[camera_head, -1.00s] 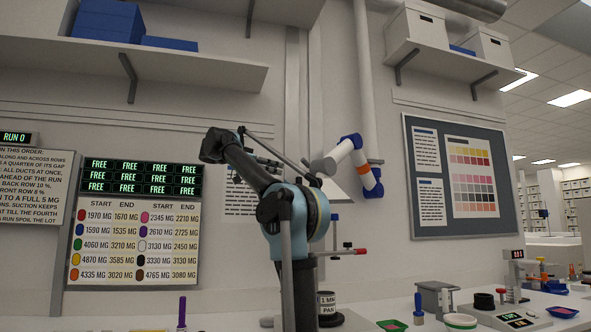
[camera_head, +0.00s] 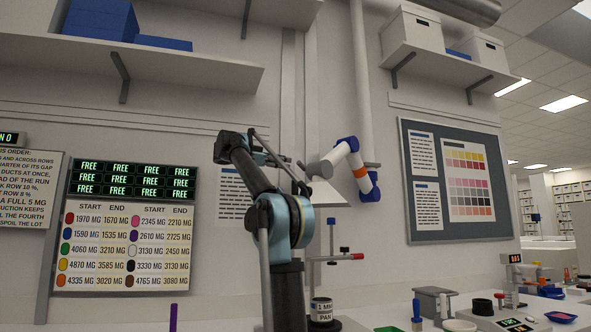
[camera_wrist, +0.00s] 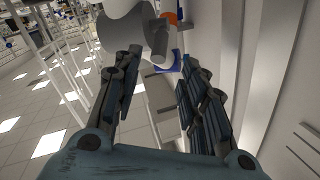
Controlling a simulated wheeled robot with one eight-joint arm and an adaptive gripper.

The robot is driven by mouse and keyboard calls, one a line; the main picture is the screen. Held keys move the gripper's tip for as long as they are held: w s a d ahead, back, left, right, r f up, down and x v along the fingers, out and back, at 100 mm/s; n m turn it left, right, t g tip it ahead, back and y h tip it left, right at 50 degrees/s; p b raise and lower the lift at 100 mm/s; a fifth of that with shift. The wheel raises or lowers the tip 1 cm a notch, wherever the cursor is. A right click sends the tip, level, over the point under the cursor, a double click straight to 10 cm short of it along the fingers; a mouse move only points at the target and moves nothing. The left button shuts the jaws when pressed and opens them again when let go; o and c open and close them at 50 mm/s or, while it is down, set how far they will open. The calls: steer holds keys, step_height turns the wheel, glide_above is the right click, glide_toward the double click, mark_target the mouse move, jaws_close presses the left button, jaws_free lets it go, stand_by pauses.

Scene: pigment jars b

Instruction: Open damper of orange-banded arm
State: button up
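The orange-banded arm hangs on the wall pipe. It has a white tube, blue joints (camera_head: 348,143) and an orange band (camera_head: 361,172), with a grey-white cylindrical piece (camera_head: 321,168) at its left end. My gripper (camera_head: 300,180) is just left of that piece in the head view. In the wrist view, my gripper (camera_wrist: 160,58) has its two dark fingers spread, with nothing held between them. The grey-white piece (camera_wrist: 118,32) shows beyond the left finger, and the orange band (camera_wrist: 170,17) lies beyond the gap. I cannot clearly make out the damper.
A small stand with a red-tipped bar (camera_head: 340,257) and a labelled pan (camera_head: 321,309) are below on the bench. A display board (camera_head: 134,225) hangs left and a grey pinboard (camera_head: 420,225) right. A shelf with white boxes (camera_head: 412,30) is above right.

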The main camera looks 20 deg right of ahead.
mark_target(305, 168)
steer(key=x, duration=0.7)
steer(key=shift+d, duration=0.3)
steer(key=shift+c, duration=0.4)
jaws_close()
